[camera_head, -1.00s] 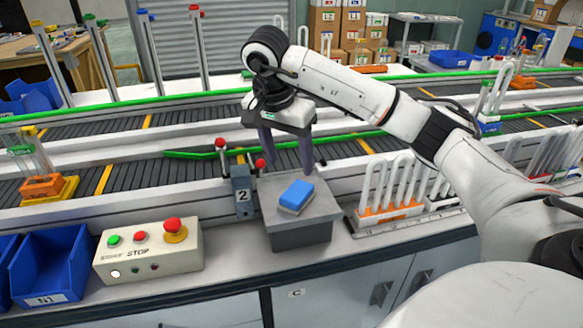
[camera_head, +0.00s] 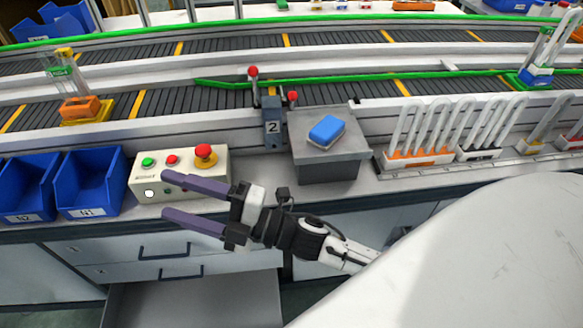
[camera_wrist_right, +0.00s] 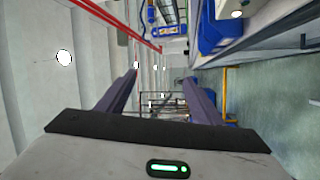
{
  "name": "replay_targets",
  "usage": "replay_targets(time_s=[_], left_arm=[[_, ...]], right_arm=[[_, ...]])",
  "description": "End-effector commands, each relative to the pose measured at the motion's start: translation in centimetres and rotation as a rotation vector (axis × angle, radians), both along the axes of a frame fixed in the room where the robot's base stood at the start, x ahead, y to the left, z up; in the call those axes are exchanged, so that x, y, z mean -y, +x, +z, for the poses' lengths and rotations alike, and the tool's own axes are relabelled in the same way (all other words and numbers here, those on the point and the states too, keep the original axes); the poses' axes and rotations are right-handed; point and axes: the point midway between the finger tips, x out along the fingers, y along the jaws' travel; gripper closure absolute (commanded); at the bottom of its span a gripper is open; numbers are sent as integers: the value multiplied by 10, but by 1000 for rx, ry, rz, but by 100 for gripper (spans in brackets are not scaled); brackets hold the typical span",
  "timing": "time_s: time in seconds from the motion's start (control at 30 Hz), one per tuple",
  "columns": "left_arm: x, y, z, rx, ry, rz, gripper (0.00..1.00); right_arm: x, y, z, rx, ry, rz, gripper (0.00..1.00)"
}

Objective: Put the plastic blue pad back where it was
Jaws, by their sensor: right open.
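The blue pad (camera_head: 327,130), with a pale underside, lies on top of the grey box (camera_head: 328,165) beside the post marked 2. My right gripper (camera_head: 166,194) is open and empty. It is in front of the counter, left of and below the pad, with its purple fingers pointing left near the control box. In the right wrist view its two fingers (camera_wrist_right: 158,98) stand apart with nothing between them. The pad is not visible in that view. My left gripper is not in view.
The button control box (camera_head: 180,172) stands behind my right gripper, with blue bins (camera_head: 90,180) to its left. A rack of white loops (camera_head: 420,155) stands right of the grey box. An open drawer (camera_head: 190,300) juts out below. The conveyor (camera_head: 200,95) runs behind.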

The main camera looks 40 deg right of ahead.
Motion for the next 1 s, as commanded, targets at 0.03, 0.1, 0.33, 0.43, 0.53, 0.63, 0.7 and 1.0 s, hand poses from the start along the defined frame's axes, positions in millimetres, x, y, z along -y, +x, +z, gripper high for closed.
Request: replay_targets(time_s=[0.03, 0.1, 0.33, 0.43, 0.53, 0.63, 0.7, 1.0], left_arm=[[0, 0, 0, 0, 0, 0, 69], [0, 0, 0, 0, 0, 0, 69], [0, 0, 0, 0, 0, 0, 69], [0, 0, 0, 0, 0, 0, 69], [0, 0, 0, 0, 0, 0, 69], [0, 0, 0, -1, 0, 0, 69], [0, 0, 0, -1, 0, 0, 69], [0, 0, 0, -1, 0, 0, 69]], right_arm=[[22, -6, -41, -225, 136, -108, 40], [54, -22, -101, -532, 322, -264, 40], [103, -132, -243, -1200, 719, -632, 40], [107, -168, -268, -1341, 801, -717, 40], [109, -185, -279, -1407, 842, -757, 40], [109, -190, -282, -1424, 852, -768, 40], [109, -189, -282, -1423, 850, -767, 40], [108, -189, -281, -1420, 846, -765, 40]])
